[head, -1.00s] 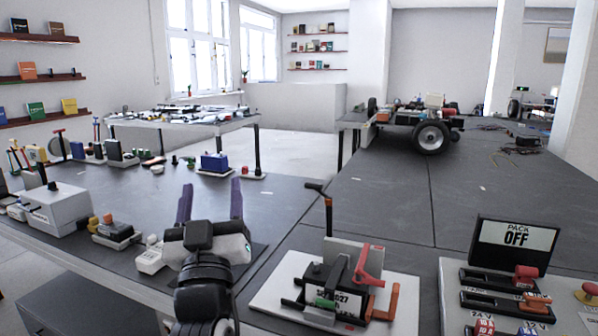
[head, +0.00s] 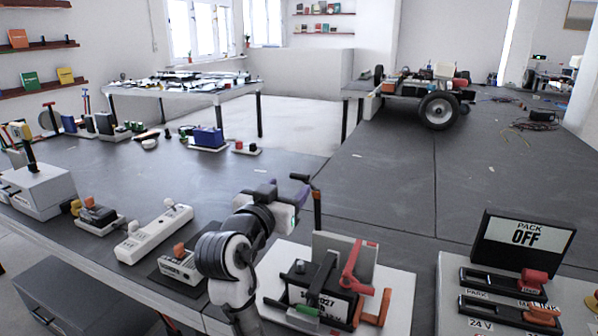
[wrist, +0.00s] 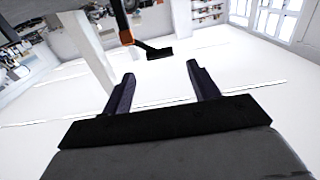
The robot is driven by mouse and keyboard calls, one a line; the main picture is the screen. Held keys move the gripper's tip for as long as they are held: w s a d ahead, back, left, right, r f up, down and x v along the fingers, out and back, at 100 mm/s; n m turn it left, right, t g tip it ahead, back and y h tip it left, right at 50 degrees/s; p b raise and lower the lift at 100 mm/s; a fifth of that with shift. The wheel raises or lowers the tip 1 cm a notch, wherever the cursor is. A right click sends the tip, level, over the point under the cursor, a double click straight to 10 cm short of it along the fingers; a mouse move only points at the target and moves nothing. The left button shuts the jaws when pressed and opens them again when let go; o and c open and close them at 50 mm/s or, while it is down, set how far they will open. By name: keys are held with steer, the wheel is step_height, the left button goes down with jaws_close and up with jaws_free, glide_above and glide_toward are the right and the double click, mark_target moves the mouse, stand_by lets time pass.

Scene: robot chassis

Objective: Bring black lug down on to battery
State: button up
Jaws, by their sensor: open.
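The battery (head: 331,302) is a dark block with a white label on a white board at the front centre of the head view. A black bar, a red lever, an orange lever and a green grip are around it. The black end also shows in the wrist view (wrist: 158,54), just beyond the fingertips. My gripper (head: 300,188) is open and empty, beside the post top and above the board. In the wrist view my gripper (wrist: 161,73) has its fingers apart.
A panel with a "PACK OFF" display (head: 524,243) and red and orange handles stands at right. A white power strip (head: 153,233) and a grey box (head: 38,190) lie at left. A wheeled chassis (head: 425,95) is at the back. The middle of the dark bench is clear.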

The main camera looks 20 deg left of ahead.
mark_target(298, 177)
steer(key=w+p, duration=0.1)
steer(key=w, duration=0.6)
steer(key=shift+w+d, duration=0.15)
steer(key=shift+w, duration=0.2)
steer(key=shift+c, duration=0.4)
jaws_close()
